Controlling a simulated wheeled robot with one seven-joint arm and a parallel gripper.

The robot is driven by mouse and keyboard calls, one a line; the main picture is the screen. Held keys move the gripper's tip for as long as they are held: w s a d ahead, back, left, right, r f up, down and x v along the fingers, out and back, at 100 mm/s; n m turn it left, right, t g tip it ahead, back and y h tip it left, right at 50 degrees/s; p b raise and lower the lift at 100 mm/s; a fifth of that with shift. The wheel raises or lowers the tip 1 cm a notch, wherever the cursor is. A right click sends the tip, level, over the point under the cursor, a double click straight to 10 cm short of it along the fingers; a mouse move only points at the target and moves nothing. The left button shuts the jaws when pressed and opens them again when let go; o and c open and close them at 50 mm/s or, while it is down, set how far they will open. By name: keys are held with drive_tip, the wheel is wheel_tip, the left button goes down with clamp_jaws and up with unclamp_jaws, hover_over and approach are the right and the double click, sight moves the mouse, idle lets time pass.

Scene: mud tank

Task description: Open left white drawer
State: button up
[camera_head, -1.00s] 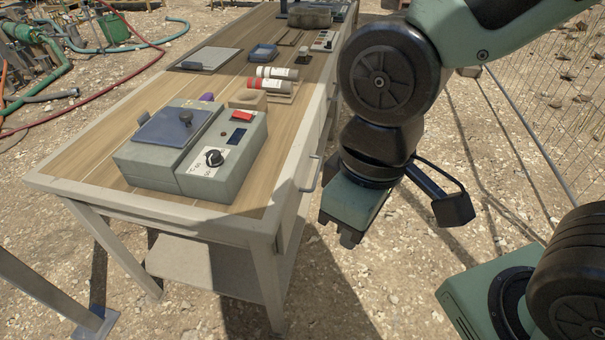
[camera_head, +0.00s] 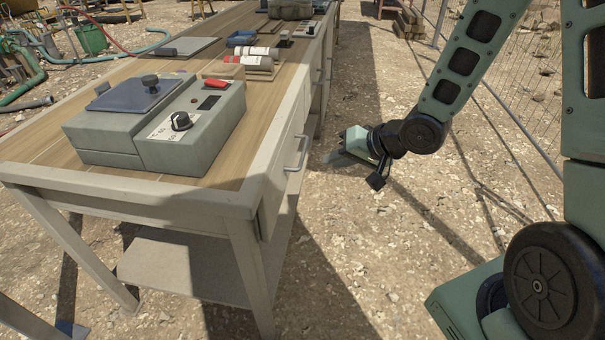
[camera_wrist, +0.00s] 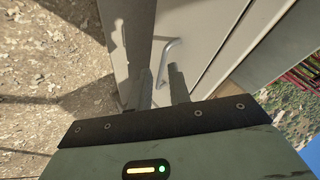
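The white drawer (camera_head: 281,172) is in the side of the workbench and looks closed. Its metal bar handle (camera_head: 299,153) sticks out from the front. My gripper (camera_head: 328,157) is beside the bench, to the right of the handle, with its fingers pointing left toward the drawer. In the wrist view, the two fingers of my gripper (camera_wrist: 162,84) are apart with nothing held between them. The handle (camera_wrist: 166,60) shows just beyond the fingertips, roughly in line with the gap. The drawer front (camera_wrist: 192,35) fills the area behind it. I cannot tell whether a finger touches the handle.
The workbench (camera_head: 150,190) carries a grey device with a knob (camera_head: 180,122), red-and-white cylinders (camera_head: 245,60) and a flat tray (camera_head: 185,47). More handles show farther along its side. A wire fence (camera_head: 520,120) stands at the right. Gravel ground between is open.

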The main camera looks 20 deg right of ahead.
sight(303, 154)
drive_tip(key=d+f+m+t+y+b, duration=0.4)
drive_tip(key=d+f+m+t+b, duration=0.1)
drive_tip(key=d+m, duration=0.2)
drive_tip(key=b+x, duration=0.1)
drive_tip(key=x, duration=0.7)
drive_tip(key=b+x, duration=0.1)
drive_tip(key=x, duration=0.8)
drive_tip(key=shift+s+a+r+b, duration=0.1)
drive_tip(key=shift+r+b, duration=0.15)
drive_tip(key=shift+b, duration=0.05)
clamp_jaws()
